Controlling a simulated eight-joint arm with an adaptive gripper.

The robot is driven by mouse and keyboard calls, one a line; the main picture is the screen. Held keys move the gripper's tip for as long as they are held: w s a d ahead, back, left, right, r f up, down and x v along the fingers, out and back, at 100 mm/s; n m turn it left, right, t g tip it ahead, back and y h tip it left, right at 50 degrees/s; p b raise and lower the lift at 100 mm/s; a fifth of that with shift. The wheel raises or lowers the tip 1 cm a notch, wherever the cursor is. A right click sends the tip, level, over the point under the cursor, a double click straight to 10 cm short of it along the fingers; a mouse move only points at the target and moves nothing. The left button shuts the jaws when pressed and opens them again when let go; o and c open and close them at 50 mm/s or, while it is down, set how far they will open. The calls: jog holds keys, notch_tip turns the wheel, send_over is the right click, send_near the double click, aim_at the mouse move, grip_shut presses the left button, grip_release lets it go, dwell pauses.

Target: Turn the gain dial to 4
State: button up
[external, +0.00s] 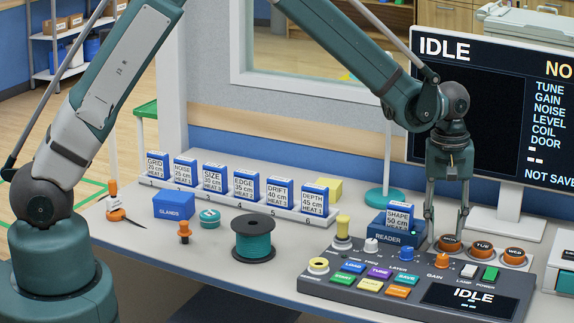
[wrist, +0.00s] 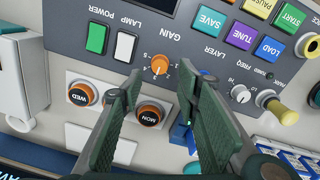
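The gain dial is a small orange knob (external: 442,261) on the grey control console (external: 345,290), with numbers around it. In the wrist view the orange knob (wrist: 159,65) shows upside down, just beyond the gap between my fingertips. A pale pointer mark shows on it, but I cannot tell surely which number it points to. My gripper (external: 446,222) is open and empty, fingers pointing down over the console's back edge. In the wrist view my gripper (wrist: 160,82) shows both fingers apart with nothing between them; they do not touch the dial.
Orange MON, TUE and WED buttons (external: 482,249) stand behind the console. The reader (external: 388,237) holds a SHAPE card (external: 398,218) left of my fingers. A blue layer knob (external: 407,254), lamp switch (external: 469,270) and green power switch (external: 490,273) flank the dial. The monitor (external: 480,90) reads IDLE.

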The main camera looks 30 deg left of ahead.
aim_at(443, 256)
jog(key=shift+d+f+b, duration=0.15)
jog(key=shift+f+b, duration=0.2)
jog(key=shift+f, duration=3)
jog(key=shift+c, duration=0.2)
jog(key=c, duration=0.8)
